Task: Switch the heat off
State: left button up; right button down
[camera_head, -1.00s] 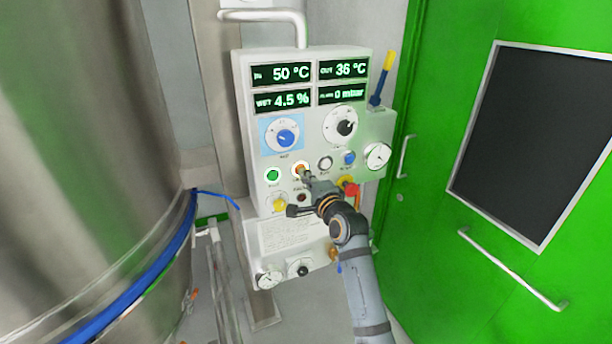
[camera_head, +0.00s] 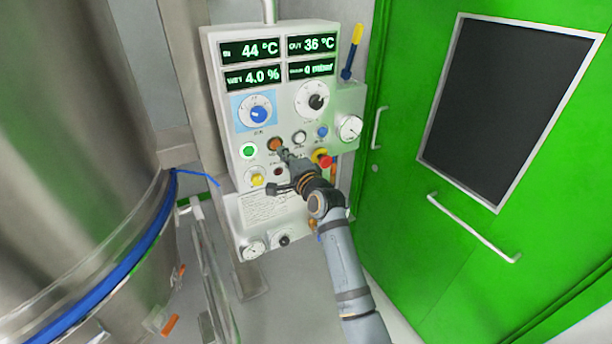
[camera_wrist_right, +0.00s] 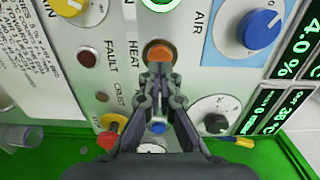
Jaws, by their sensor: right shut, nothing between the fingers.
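The white control panel (camera_head: 272,100) carries the orange HEAT button (camera_head: 274,145), which shows dull orange, without a glow. In the right wrist view the HEAT button (camera_wrist_right: 158,52) lies just beyond my fingertips, with the word HEAT beside it. My right gripper (camera_head: 285,156) is shut and empty, its tips at the lower right of the button. It also shows in the right wrist view (camera_wrist_right: 157,76). I cannot tell if the tips touch the button. The display (camera_head: 250,50) reads IN 44 °C, OUT 36 °C and 4.0 %. My left gripper is not in view.
A lit green button (camera_head: 248,151) is left of the HEAT button. A blue knob (camera_head: 258,114), a black knob (camera_head: 316,101) and a red stop button (camera_head: 323,159) are close by. A steel vessel (camera_head: 75,130) stands left, a green door (camera_head: 400,250) right.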

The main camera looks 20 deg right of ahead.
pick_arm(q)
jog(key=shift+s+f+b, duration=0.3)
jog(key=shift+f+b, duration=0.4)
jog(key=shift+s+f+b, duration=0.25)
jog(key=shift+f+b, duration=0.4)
pick_arm(e)
jog(key=s+d, duration=0.2)
jog(key=s, duration=0.8)
jog(key=shift+s, duration=0.2)
